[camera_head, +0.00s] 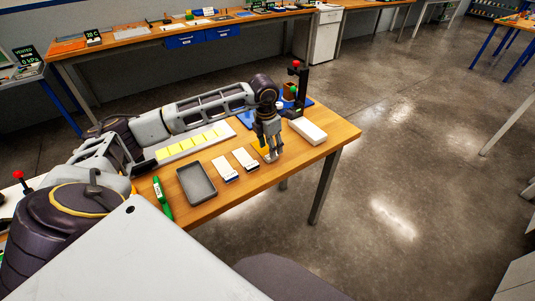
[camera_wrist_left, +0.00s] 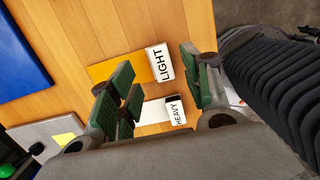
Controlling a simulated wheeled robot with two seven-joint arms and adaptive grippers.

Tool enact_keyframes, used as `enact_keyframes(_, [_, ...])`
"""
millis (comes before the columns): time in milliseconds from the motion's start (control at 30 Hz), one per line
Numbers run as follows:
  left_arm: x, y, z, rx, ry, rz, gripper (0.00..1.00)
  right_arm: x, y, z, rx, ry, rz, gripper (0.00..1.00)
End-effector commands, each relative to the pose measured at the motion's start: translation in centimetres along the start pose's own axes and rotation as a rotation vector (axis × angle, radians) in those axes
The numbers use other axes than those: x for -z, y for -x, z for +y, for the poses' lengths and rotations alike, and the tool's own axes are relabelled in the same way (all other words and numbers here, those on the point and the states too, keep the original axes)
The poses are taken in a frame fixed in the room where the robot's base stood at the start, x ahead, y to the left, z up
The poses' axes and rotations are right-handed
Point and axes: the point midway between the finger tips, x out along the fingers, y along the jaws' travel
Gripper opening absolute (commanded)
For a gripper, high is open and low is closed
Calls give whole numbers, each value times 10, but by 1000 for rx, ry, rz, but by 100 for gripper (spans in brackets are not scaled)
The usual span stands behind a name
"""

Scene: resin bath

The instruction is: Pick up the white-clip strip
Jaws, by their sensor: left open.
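An orange-yellow strip (camera_wrist_left: 120,68) with a white end block (camera_wrist_left: 160,62) marked LIGHT lies flat on the wooden table in the left wrist view. A white strip (camera_wrist_left: 153,112) with a black and white end marked HEAVY lies beside it. My left gripper (camera_wrist_left: 158,88) is open above them, its green-padded fingers on either side, with nothing held. In the head view my left gripper (camera_head: 270,154) points down over the orange strip (camera_head: 259,147), partly hiding it. The HEAVY strip (camera_head: 245,159) lies just left of it. I cannot tell the exact fingertip height. My right gripper is not in view.
A grey tray (camera_head: 196,184), a green marker (camera_head: 162,198) and another white strip (camera_head: 225,168) lie left of the gripper. A long white holder with yellow squares (camera_head: 194,141) lies behind. A white block (camera_head: 307,130) and black stand (camera_head: 301,88) are to the right.

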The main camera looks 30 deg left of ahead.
Motion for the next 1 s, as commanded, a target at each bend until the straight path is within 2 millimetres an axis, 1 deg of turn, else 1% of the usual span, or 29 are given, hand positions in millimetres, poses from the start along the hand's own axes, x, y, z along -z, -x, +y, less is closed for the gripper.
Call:
enact_keyframes(200, [3,-24,-2,1,0,1,48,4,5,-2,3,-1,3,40])
enact_keyframes(300, [3,-34,-2,2,1,2,48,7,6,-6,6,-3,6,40])
enact_keyframes(400, [3,-39,-2,1,0,0,48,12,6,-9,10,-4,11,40])
enact_keyframes(600, [3,-41,-2,0,0,0,48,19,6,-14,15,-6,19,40])
enact_keyframes(867, [3,-40,-2,0,0,0,48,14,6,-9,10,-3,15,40])
enact_keyframes(900, [2,-40,-2,0,0,0,47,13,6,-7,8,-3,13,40])
enact_keyframes(1000, [3,-40,-2,0,0,0,34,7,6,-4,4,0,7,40])
